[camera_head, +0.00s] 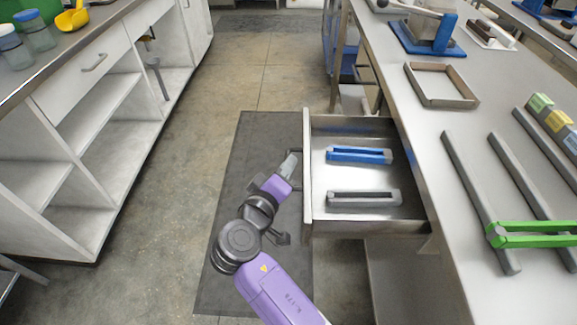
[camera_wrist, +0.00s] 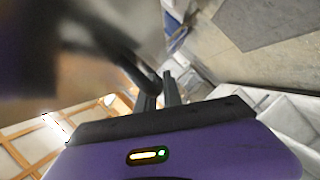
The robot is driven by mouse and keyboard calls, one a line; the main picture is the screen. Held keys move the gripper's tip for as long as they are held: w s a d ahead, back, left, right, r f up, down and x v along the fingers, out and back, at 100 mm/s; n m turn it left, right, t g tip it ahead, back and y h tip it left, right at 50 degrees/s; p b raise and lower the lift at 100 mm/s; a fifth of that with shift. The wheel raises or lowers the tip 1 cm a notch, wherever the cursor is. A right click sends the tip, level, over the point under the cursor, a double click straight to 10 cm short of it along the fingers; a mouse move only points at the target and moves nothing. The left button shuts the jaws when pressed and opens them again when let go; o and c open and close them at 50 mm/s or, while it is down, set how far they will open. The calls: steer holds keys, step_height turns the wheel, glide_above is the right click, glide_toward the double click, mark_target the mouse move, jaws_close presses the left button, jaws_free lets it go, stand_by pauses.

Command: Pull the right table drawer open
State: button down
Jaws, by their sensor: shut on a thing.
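The right table drawer (camera_head: 307,185) stands pulled out from the steel table on the right, and its inside shows in the head view. A blue slotted piece (camera_head: 359,155) and a grey slotted piece (camera_head: 363,199) lie in it. My gripper (camera_head: 291,163) is at the drawer's front face, on its outer side, shut on the drawer handle (camera_head: 296,155), which is mostly hidden by the fingers. In the wrist view the fingers (camera_wrist: 160,92) reach to a dark curved bar, blurred and close to the camera.
The table top (camera_head: 422,115) bears a square frame (camera_head: 441,85), grey rails (camera_head: 480,200), a green clamp (camera_head: 530,234) and a blue-based press (camera_head: 425,35). A white shelf unit (camera_head: 100,110) stands left. The floor between, with a dark mat (camera_head: 245,165), is clear apart from my arm.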

steer(key=c, duration=1.8)
jaws_free()
steer(key=shift+o, duration=0.2)
steer(key=shift+s, duration=0.1)
steer(key=v, duration=0.7)
steer(key=shift+s+a+p, duration=0.15)
steer(key=shift+s+p, duration=0.15)
steer(key=shift+p, duration=0.15)
steer(key=shift+r, duration=0.1)
